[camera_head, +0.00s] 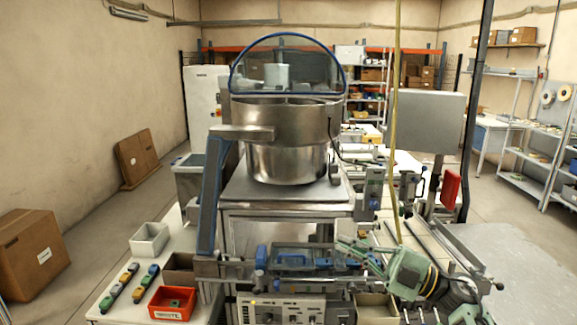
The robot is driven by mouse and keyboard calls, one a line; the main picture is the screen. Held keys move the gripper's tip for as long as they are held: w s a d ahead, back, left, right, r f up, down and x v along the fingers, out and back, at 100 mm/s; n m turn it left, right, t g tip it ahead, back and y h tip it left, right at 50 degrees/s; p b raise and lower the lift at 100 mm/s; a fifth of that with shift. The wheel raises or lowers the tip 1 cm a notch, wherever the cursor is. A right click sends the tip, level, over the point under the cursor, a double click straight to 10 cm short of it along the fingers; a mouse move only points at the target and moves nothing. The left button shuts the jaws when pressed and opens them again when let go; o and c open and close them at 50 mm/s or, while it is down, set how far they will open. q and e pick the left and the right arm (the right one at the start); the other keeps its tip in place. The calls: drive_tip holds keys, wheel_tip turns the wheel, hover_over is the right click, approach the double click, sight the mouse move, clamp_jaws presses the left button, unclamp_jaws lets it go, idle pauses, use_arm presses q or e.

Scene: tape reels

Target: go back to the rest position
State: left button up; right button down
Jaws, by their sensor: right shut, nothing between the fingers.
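My right gripper (346,246) shows at the lower right middle, on the green and dark end of my right arm. It is shut and empty, and its fingers point left over the front of the machine. My left gripper is not in view. Several tape reels (565,92) hang on the right wall, small and far off.
A machine with a steel bowl (286,140) and blue chute (211,190) fills the middle. A white bin (150,240), a red bin (172,303) and small coloured blocks (131,274) are on the left table. A grey table (520,260) at right looks clear.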

drive_tip(key=w+d+r+m+t+h, duration=0.6)
drive_tip(key=w+d+m+t+h, duration=0.25)
drive_tip(key=d+m+t, duration=0.45)
drive_tip(key=w+d+f+m+g+h, duration=0.1)
drive_tip(key=w+d+f+m+h, duration=0.5)
drive_tip(key=d+f+m+h, duration=0.45)
drive_tip(key=s+a+f+g+h+b, duration=0.1)
drive_tip(key=s+a+f+g+b, duration=0.2)
drive_tip(key=f, duration=1.5)
drive_tip(key=s+f+g+b, duration=0.2)
drive_tip(key=s+f+g, duration=0.25)
drive_tip(key=f, duration=1.25)
drive_tip(key=s+a+f+g+b, duration=0.2)
drive_tip(key=s+f, duration=1)
drive_tip(key=f, duration=0.3)
drive_tip(key=s+a+f+g+b, duration=0.2)
drive_tip(key=s+f+g, duration=0.1)
drive_tip(key=s+f, duration=1.05)
drive_tip(key=s+a+f+g+b, duration=0.1)
drive_tip(key=s+f, duration=0.5)
drive_tip(key=s, duration=0.6)
drive_tip(key=s+a+f+g+b, duration=0.2)
drive_tip(key=s+f, duration=0.5)
drive_tip(key=s, duration=0.5)
drive_tip(key=s+a+f+g+b, duration=0.2)
drive_tip(key=s+f, duration=0.5)
drive_tip(key=s, duration=0.6)
drive_tip(key=shift+a+f+g+y, duration=0.25)
drive_tip(key=shift+a+g+y, duration=0.05)
drive_tip(key=shift+g, duration=0.55)
